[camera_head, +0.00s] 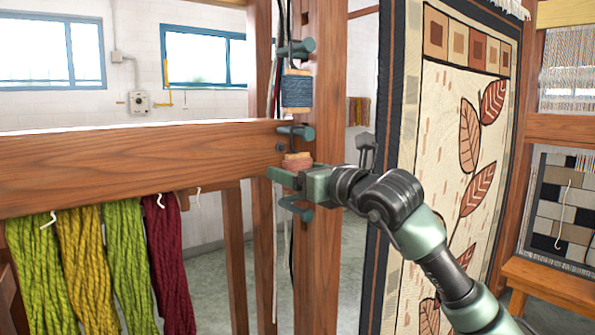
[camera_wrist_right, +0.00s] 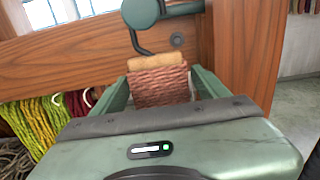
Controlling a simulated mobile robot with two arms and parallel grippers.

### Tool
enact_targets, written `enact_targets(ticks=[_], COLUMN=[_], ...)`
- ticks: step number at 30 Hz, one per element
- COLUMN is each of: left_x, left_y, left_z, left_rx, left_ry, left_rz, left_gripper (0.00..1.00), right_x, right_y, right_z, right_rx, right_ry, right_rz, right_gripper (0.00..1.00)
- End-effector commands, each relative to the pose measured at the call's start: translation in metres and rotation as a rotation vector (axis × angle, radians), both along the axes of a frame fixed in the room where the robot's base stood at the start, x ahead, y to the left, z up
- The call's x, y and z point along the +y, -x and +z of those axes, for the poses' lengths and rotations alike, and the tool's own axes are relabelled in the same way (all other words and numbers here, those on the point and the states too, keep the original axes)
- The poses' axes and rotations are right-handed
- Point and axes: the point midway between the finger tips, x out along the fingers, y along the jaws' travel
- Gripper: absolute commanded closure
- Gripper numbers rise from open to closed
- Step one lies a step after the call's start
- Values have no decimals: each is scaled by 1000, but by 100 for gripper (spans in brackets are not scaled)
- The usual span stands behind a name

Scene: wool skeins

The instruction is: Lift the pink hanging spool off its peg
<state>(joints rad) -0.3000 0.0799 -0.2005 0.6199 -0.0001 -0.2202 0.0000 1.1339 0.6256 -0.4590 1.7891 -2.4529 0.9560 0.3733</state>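The pink spool (camera_head: 297,163) is a small reddish-pink wound spool with a tan top, hanging by a dark wire loop below a green-grey peg (camera_head: 297,131) on the wooden post. It shows close up in the right wrist view (camera_wrist_right: 158,86). My right gripper (camera_head: 283,177) reaches in from the right at the spool's height. In the wrist view one finger (camera_wrist_right: 118,96) is on the spool's left and the other (camera_wrist_right: 207,87) on its right. The spool lies between them, but whether both fingers press on it is unclear. My left gripper is not in view.
A blue spool (camera_head: 297,91) hangs from the peg above. A lower peg (camera_head: 297,208) sticks out below my gripper. A wooden beam (camera_head: 130,165) with green, yellow and dark red skeins runs left. A leaf-patterned rug (camera_head: 450,130) hangs behind my right arm.

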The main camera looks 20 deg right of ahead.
Motion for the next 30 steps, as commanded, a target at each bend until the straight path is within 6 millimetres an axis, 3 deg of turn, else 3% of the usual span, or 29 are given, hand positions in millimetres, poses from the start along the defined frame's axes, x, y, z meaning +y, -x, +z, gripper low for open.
enact_targets(ticks=[1, 6, 16, 21, 30], left_x=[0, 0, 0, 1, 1], left_y=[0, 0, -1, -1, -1], left_z=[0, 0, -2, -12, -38], left_rx=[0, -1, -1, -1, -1], left_ry=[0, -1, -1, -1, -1], left_rz=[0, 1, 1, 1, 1], left_gripper=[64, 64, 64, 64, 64], right_x=[0, 0, 0, 0, 55], right_y=[0, 0, 1, 1, 28], right_z=[0, 0, 3, 16, 12], right_rx=[0, 0, -3, -4, -6], right_ry=[0, 0, -1, -3, 0], right_rz=[0, 0, 0, 1, 7], right_gripper=[42, 87, 87, 87, 87])
